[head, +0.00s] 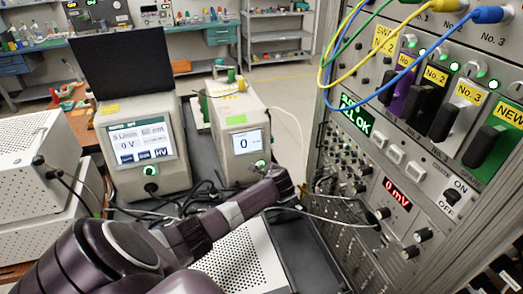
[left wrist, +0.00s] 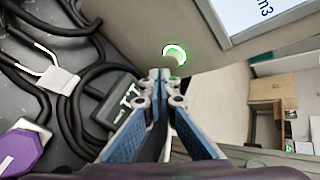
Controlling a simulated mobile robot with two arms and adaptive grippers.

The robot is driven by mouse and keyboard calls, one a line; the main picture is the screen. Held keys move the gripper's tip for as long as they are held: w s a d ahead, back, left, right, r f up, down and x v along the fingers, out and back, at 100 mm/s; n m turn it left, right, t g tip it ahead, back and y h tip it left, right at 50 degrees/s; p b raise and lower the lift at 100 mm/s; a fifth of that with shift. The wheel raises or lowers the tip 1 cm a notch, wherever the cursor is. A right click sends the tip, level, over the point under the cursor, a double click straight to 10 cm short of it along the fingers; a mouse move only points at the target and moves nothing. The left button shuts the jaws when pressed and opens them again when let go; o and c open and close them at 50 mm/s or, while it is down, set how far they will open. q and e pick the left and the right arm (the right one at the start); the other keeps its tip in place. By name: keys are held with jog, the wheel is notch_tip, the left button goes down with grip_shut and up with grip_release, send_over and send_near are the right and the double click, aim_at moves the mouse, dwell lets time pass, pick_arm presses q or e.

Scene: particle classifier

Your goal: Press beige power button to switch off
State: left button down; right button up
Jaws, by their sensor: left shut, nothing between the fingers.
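The beige power button (left wrist: 174,55) is small and round with a lit green ring. It sits on the front of a beige instrument below its display. In the head view the lit button (head: 260,164) is on the lower front of the beige instrument (head: 228,118) whose screen reads 0. In the head view my left arm reaches to this instrument's front. My right gripper is not in view.
A larger instrument (head: 140,140) with a touchscreen stands to the left. Black cables (left wrist: 75,85) lie beside the gripper. A tall rack (head: 440,160) with coloured cables and switches rises at the right. A perforated metal panel (head: 240,258) and a black tray (head: 310,250) lie in front.

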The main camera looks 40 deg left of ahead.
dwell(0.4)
pick_arm(q)
jog(key=shift+w+a, duration=0.2)
jog(key=shift+a, duration=0.2)
jog(key=shift+w+a+b, duration=0.4)
jog(key=shift+a, duration=0.4)
dwell(0.9)
jog(key=shift+d+r, duration=0.1)
dwell(0.3)
jog(key=shift+s+d+p, duration=0.4)
jog(key=shift+d+p, duration=0.2)
jog(key=shift+p, duration=0.2)
jog(key=shift+s+d, duration=0.25)
jog(key=shift+d, duration=0.2)
